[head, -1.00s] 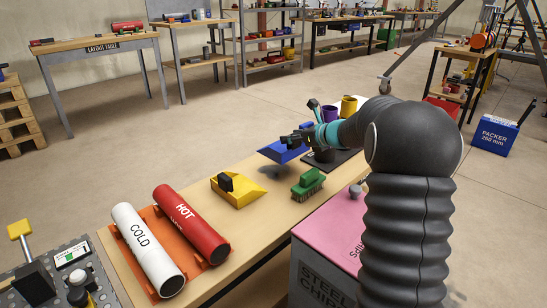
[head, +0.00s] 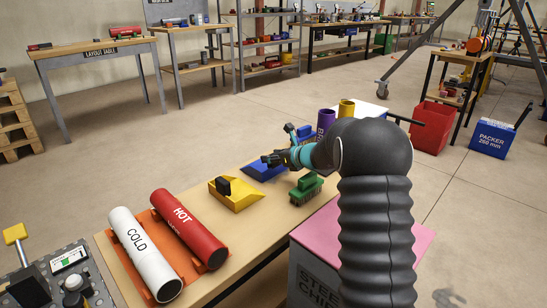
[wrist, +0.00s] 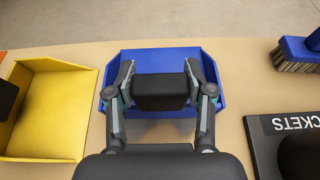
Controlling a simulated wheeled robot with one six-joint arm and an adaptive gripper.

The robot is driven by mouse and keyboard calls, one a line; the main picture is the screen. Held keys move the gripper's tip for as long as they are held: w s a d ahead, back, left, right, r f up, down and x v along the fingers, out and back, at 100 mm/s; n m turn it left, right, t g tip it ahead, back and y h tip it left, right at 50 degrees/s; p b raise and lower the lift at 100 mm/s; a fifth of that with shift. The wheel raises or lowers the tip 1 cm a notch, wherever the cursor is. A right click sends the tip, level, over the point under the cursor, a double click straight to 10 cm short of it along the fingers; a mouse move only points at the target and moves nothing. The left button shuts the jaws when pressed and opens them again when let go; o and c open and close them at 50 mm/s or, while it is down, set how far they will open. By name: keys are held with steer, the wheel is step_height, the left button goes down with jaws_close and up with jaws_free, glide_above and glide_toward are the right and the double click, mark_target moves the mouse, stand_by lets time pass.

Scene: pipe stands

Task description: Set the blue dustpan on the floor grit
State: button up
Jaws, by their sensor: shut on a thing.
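The blue dustpan (head: 265,172) is at the bench top, beyond the yellow dustpan, its open tray facing up. Whether it touches the wood I cannot tell. My gripper (head: 277,159) is shut on its black handle. In the wrist view my gripper (wrist: 165,88) has one finger on each side of the handle, and the blue tray (wrist: 165,57) shows around it. A greyish speckled patch (head: 447,298) lies on the floor at the bottom right; I cannot tell whether it is the grit.
The yellow dustpan (head: 237,196) and green brush (head: 306,189) are close by on the bench. Red HOT (head: 188,228) and white COLD (head: 145,252) pipes lie nearer. A pink-topped steel chips bin (head: 330,222) stands beside the bench. The floor beyond is open.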

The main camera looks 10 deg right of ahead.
steer(key=shift+f, duration=0.1)
steer(key=o, duration=1.3)
